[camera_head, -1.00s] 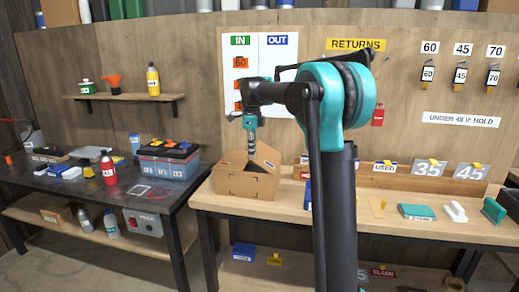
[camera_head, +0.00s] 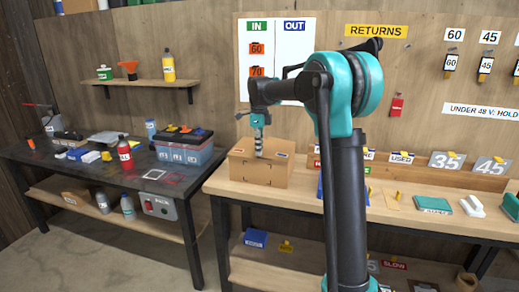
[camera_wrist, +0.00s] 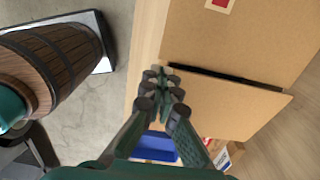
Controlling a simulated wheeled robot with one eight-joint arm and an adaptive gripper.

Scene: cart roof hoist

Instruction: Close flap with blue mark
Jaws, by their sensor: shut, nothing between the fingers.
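The cardboard box (camera_head: 258,172) stands on the left end of the wooden bench. In the head view, a blue mark (camera_head: 281,155) shows on its right flap and a red mark (camera_head: 238,150) on its left side. My gripper (camera_head: 259,153) points down at the top of the box, between the marks. In the wrist view, my shut, empty gripper (camera_wrist: 162,78) is beside the left end of a dark slit between two cardboard panels. The panel with the red mark (camera_wrist: 220,3) is above the slit. The blue mark cannot be seen there; contact is unclear.
The wooden bench (camera_head: 320,197) carries a teal item (camera_head: 437,207) and other small items to the right. A dark table (camera_head: 100,178) with bottles and a clear bin (camera_head: 185,152) stands left, across a gap. The board wall is behind the box.

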